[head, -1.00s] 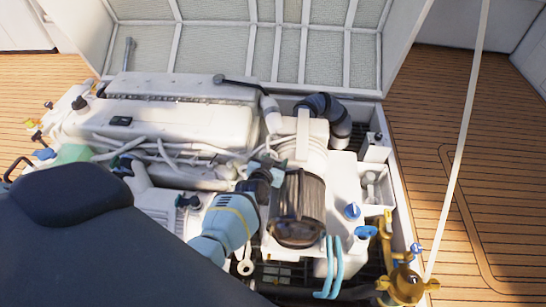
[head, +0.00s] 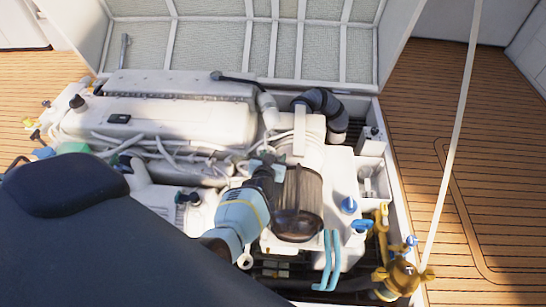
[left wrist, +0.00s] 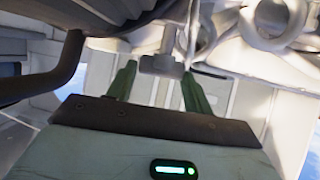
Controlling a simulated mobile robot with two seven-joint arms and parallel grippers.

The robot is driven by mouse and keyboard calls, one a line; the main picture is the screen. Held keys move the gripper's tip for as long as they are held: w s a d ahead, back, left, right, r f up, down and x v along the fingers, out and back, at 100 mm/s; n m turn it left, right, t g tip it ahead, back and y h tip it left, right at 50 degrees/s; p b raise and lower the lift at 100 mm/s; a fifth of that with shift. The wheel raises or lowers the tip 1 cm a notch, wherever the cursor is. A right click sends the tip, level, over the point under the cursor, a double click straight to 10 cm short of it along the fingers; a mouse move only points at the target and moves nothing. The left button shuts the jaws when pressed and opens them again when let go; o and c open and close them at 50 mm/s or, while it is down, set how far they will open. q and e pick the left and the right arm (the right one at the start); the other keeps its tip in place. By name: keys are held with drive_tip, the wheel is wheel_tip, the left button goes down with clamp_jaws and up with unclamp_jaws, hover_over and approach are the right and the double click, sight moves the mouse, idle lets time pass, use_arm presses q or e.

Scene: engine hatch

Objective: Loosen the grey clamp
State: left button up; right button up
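A grey T-shaped piece, which looks like the handle of the grey clamp (left wrist: 160,64), shows in the left wrist view. It sits between the two green fingers of my left gripper (left wrist: 159,72). The fingers are spread, with a visible gap on each side of it. In the head view my left gripper (head: 266,164) is beside the dark cylindrical filter housing (head: 298,205), at its upper left. The clamp cannot be made out clearly there, behind the wrist and fingers. My right gripper is not in view.
The white engine (head: 165,120) with hoses lies left and behind. A black ribbed hose (head: 322,112) curves behind the housing. Light-blue hoses (head: 327,262), blue valve handles (head: 361,227) and a brass fitting (head: 400,277) stand at right. The hatch lid (head: 240,45) is raised.

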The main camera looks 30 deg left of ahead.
use_arm(q)
drive_tip(key=o, duration=0.4)
drive_tip(key=shift+s+d+r+p, duration=0.1)
drive_tip(key=shift+s+r+p, duration=0.2)
drive_tip(key=shift+s+p, duration=0.15)
drive_tip(key=p+v, duration=0.2)
drive_tip(key=v, duration=0.4)
drive_tip(key=shift+s+d+r+p, duration=0.15)
drive_tip(key=shift+s+p, duration=0.2)
drive_tip(key=shift+p, duration=0.05)
